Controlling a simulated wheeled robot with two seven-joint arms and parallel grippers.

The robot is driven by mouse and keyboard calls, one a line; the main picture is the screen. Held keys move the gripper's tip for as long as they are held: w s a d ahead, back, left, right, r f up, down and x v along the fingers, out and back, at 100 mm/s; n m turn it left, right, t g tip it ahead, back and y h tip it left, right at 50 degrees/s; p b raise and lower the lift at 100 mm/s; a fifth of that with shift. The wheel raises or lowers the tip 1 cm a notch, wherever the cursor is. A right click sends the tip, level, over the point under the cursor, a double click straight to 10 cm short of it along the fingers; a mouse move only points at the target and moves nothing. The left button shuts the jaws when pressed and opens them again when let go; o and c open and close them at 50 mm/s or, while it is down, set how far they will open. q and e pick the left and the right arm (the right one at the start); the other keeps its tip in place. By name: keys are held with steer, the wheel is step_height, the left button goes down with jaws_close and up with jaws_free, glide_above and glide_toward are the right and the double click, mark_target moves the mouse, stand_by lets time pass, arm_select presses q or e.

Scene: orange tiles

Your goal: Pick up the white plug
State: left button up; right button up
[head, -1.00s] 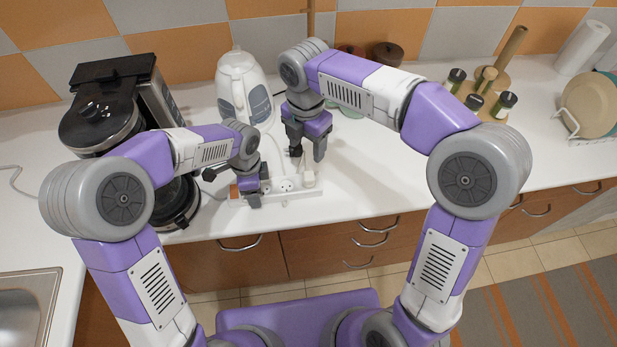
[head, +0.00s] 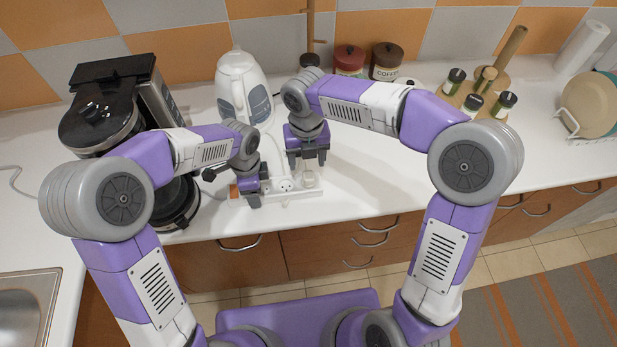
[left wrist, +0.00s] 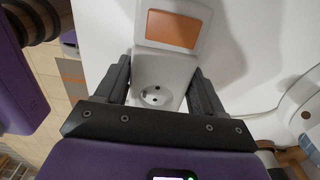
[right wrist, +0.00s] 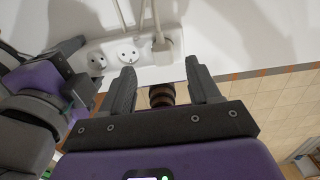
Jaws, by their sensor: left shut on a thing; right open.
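The white plug (head: 309,181) sits in the right end of a white power strip (head: 290,194) on the counter. The plug shows in the right wrist view (right wrist: 164,47) with its cable, beyond my fingertips. My right gripper (head: 307,164) is open and empty just above and behind the plug, apart from it. My left gripper (head: 258,196) is shut on the left part of the power strip. In the left wrist view, its fingers (left wrist: 160,80) flank the strip beside an orange switch (left wrist: 172,29) and an empty socket (left wrist: 155,96).
A white kettle (head: 240,88) stands behind the strip and a black coffee maker (head: 100,115) stands to the left. Canisters (head: 349,60) and a spice rack (head: 475,95) stand at the back. The counter right of the strip is clear.

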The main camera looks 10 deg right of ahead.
mark_target(309, 175)
steer(key=shift+s+d+f, duration=0.1)
steer(key=shift+s+f, duration=0.05)
steer(key=shift+f, duration=1.35)
steer(key=shift+s+d+f, duration=0.1)
steer(key=shift+f, duration=1.4)
jaws_close()
step_height(309, 175, up, 16)
